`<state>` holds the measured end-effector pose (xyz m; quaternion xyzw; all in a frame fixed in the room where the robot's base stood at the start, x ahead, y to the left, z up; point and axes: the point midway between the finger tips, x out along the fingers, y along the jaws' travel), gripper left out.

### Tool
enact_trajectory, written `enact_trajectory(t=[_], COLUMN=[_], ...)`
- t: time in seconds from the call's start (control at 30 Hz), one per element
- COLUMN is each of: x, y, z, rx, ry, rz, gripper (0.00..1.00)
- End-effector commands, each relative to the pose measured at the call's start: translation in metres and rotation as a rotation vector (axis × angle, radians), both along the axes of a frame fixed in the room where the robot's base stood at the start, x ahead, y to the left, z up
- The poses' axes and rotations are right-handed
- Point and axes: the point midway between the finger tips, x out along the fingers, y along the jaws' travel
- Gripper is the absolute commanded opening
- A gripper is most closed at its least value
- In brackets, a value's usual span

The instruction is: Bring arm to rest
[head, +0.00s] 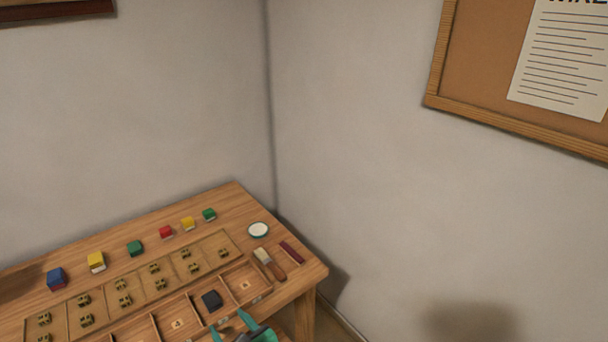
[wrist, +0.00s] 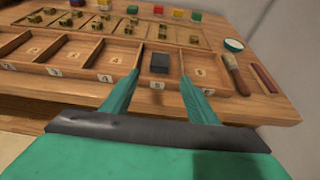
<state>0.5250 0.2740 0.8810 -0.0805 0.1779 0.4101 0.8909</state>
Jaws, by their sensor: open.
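My gripper (wrist: 160,84) is green with a dark band at its base. In the wrist view its two fingers are spread apart and nothing is held between them. A dark block (wrist: 159,63) lies beyond the fingertips, inside a compartment of the wooden tray, and shows between them. In the head view my gripper (head: 241,325) is at the bottom edge, in front of the tray, partly cut off. The dark block (head: 211,300) sits in its compartment just behind it.
The wooden table (head: 237,196) stands in a room corner. Several coloured blocks, such as a red block (head: 165,232), line its back. Near the right end are a round white dish (head: 258,230), a brush (head: 269,264) and a dark red bar (head: 292,252). A corkboard (head: 478,70) hangs at right.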

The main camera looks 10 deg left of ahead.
Motion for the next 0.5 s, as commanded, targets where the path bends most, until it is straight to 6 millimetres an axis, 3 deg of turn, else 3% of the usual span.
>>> enact_trajectory(t=[0.17, 0.33, 0.5], x=[0.001, -0.007, -0.026], y=[-0.029, -0.090, -0.147], z=[-0.010, -0.031, -0.051], rx=[0.033, 0.122, 0.241], ry=[0.064, 0.212, 0.374], rz=[-0.055, -0.179, -0.318], gripper=[0.54, 0.54, 0.54])
